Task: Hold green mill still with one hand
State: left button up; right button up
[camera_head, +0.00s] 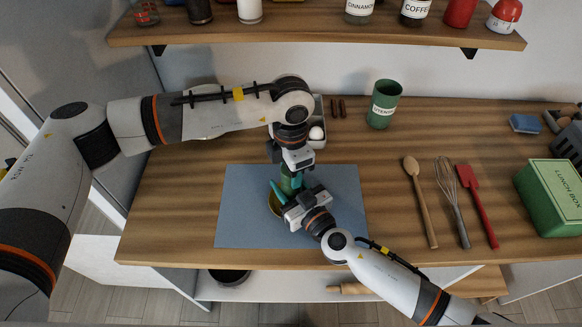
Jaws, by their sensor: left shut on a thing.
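The green mill (287,184) stands on the blue-grey mat (240,215), mostly hidden by my grippers. My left gripper (291,177) comes down from above and is shut on the mill. My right gripper (284,193) reaches in from the lower right, close beside the mill and just below the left gripper. I cannot tell whether its fingers are open or shut, or whether they touch the mill. A yellowish round rim (272,206) shows at the left of the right gripper, partly covered.
A white container with an egg (317,133) is behind my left arm. A green utensil pot (383,104) stands at the back. A wooden spoon (421,200), whisk (451,200), red spatula (478,205) and green lunch box (552,200) lie right. A shelf (320,36) hangs above.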

pick_arm(q)
jog(key=m, duration=0.4)
jog(key=shift+w+m, duration=0.1)
jog(key=shift+m, duration=2.1)
jog(key=o, duration=1)
jog(key=shift+r, duration=0.1)
notch_tip(320, 180, up, 12)
